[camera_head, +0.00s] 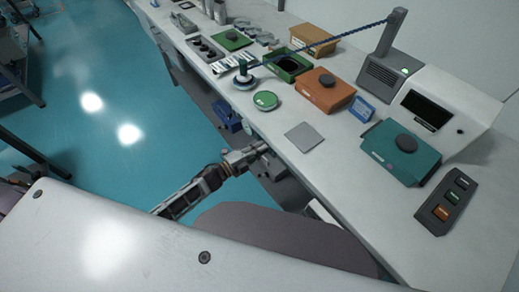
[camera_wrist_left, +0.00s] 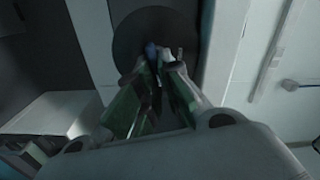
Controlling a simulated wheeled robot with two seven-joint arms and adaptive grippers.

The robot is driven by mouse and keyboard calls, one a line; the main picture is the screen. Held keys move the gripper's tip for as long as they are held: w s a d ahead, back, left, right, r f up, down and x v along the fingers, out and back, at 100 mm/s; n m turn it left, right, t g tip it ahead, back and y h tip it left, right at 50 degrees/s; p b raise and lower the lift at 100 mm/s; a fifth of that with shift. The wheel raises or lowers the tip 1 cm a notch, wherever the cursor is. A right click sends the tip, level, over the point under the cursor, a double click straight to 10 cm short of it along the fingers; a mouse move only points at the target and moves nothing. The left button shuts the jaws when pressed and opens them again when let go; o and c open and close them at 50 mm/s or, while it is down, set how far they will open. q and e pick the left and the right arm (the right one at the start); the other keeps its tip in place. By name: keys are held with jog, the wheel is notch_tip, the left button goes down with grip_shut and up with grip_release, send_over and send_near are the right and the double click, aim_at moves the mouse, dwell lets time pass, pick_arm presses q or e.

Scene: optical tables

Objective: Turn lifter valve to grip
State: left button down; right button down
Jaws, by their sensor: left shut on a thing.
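My left gripper (camera_head: 260,148) reaches to the front edge of the bench, low beside its front face. The piece sits in front of a dark round disc (camera_wrist_left: 130,38) on a pale panel. The fingers hide most of the piece, so its turn position cannot be read. My right gripper is not in view.
The white bench (camera_head: 335,185) carries a green open box (camera_head: 301,62), an orange box (camera_head: 322,92), a teal box (camera_head: 405,148), a green disc (camera_head: 265,100), a grey square plate (camera_head: 305,136) and a button panel (camera_head: 447,200). A blue bin (camera_head: 226,116) is below the edge.

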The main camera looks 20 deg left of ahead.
pick_arm(q)
jog(key=m, duration=0.1)
jog(key=m+b, duration=0.1)
jog(key=m, duration=0.1)
jog(key=shift+f, duration=0.3)
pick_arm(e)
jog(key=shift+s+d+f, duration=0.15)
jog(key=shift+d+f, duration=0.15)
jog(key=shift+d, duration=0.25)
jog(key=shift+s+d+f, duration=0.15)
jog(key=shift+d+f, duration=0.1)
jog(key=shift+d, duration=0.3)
pick_arm(q)
jog(key=c, duration=1.7)
grip_release()
jog(key=shift+o, duration=0.5)
jog(key=v, duration=1.2)
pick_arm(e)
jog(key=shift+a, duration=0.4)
